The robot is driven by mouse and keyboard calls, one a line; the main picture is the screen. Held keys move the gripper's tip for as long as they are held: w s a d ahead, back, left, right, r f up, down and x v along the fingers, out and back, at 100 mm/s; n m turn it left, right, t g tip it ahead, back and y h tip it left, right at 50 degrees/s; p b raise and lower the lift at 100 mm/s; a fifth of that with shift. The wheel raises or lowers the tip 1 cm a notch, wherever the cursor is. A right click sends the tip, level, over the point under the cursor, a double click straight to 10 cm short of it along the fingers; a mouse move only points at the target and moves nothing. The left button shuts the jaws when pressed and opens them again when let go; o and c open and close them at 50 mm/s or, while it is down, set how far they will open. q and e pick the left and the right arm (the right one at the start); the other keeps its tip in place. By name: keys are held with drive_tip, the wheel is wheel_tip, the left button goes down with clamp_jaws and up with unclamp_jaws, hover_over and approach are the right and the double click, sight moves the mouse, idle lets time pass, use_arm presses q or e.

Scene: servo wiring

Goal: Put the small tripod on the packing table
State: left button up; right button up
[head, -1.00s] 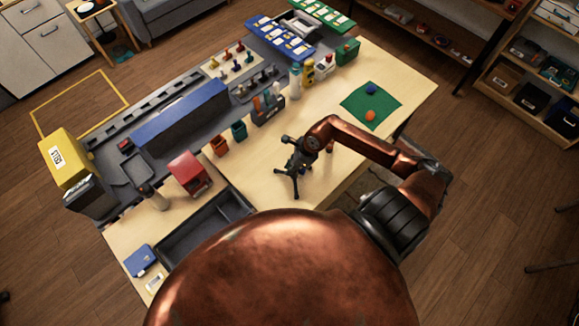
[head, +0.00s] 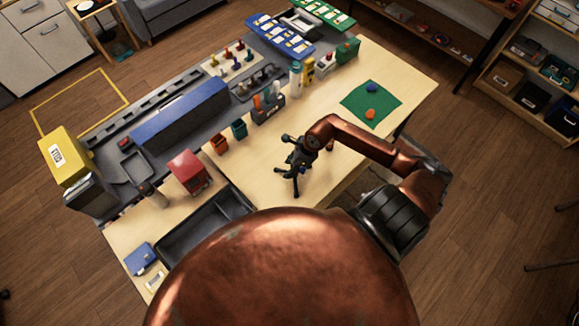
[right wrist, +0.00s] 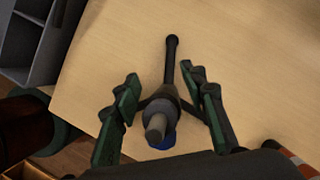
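The small tripod (head: 296,179) is black with spread legs and is on the light wooden table top (head: 262,170), near its front edge. My right gripper (head: 290,150) is above it and partly hides it. In the right wrist view the tripod's grey head (right wrist: 156,122) shows between the two green-black fingers of the gripper (right wrist: 160,88), with one leg pointing away. There are gaps between the fingers and the head, so the gripper looks open around it. A blue part shows below the head. My left gripper is out of view.
A black tray (head: 205,222) and a red box (head: 188,172) are left of the tripod. Orange and teal bins (head: 239,129) and a bottle (head: 295,73) stand behind it. A green mat (head: 385,97) with two small objects lies to the right.

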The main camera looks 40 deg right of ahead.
drive_tip(key=b+v, duration=0.2)
drive_tip(key=v, duration=1)
drive_tip(key=shift+b, duration=0.35)
drive_tip(key=shift+r, duration=0.1)
